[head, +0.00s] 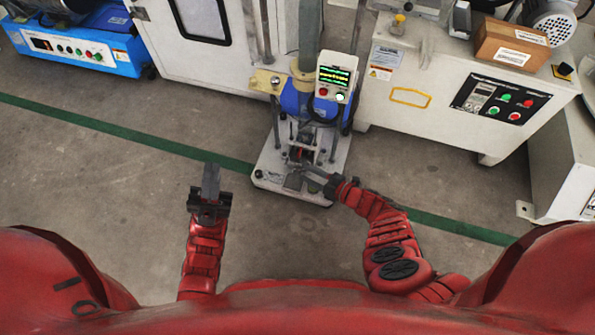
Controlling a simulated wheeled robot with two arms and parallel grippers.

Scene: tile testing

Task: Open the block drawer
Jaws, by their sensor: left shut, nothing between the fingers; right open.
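A small blue and white testing machine (293,102) stands on the floor ahead, on a pale base plate (266,178). Posts and a dark central part rise from the plate. I cannot make out for certain which part is the block drawer. My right gripper (308,179) is over the front of the plate, close to the dark central part, with its fingers open. Whether it touches anything there is unclear. My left gripper (210,180) is shut and empty, over bare floor to the left of the machine.
A white cabinet (440,75) with a yellow handle (410,97), a button panel (501,101) and a cardboard box (511,44) on top stands to the right. A blue machine (80,45) is at the far left. The floor between is clear, crossed by a green line (120,131).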

